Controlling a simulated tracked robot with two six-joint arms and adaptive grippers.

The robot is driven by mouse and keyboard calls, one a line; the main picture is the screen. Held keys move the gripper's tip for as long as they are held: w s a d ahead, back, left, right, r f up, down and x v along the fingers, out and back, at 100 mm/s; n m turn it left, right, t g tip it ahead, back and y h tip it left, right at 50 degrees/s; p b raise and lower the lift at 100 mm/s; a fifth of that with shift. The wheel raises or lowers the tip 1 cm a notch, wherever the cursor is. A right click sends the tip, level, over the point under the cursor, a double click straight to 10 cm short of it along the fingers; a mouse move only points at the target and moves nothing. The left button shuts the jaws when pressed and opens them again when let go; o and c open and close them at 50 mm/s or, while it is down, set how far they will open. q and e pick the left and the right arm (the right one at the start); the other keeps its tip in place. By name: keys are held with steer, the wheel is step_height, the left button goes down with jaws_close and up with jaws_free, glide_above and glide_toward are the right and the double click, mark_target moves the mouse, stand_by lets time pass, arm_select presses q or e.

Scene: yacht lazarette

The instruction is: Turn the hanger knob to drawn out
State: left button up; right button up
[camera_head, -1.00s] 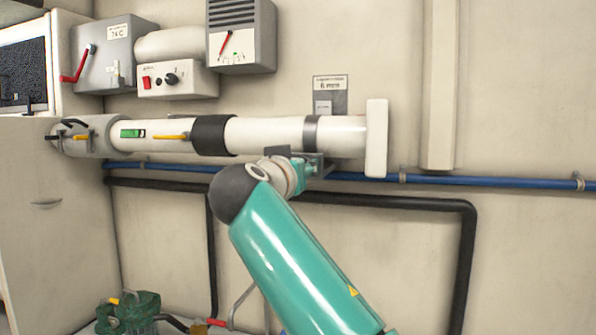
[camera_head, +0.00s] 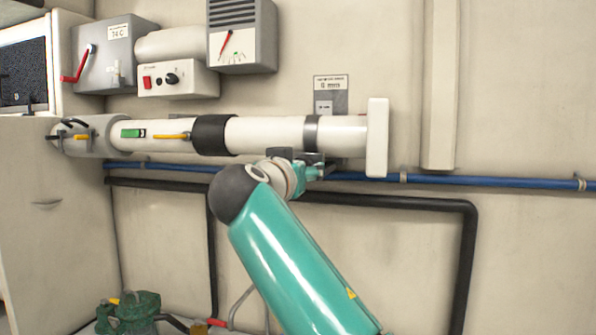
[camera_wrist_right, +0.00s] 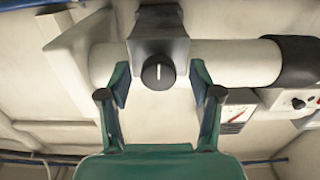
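The hanger knob (camera_wrist_right: 158,72) is a round black dial with a white line, upright in the right wrist view, under a grey hanger bracket (camera_wrist_right: 158,35). In the head view the hanger's grey band (camera_head: 311,133) wraps the white pipe, and the knob is hidden. My right gripper (camera_wrist_right: 159,80) is open, with one finger on each side of the knob and visible gaps between. In the head view my right gripper (camera_head: 312,170) is just below the pipe, partly hidden by its own wrist. My left gripper is not in view.
The white pipe (camera_head: 265,134) runs along the wall to a white end plate (camera_head: 377,138). A blue pipe (camera_head: 480,181) and black hose (camera_head: 400,201) run below it. A small gauge label (camera_head: 331,84) is above the hanger. Control boxes (camera_head: 178,78) are at upper left.

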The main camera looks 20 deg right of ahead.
steer(key=shift+s+r, duration=0.1)
steer(key=v, duration=1.2)
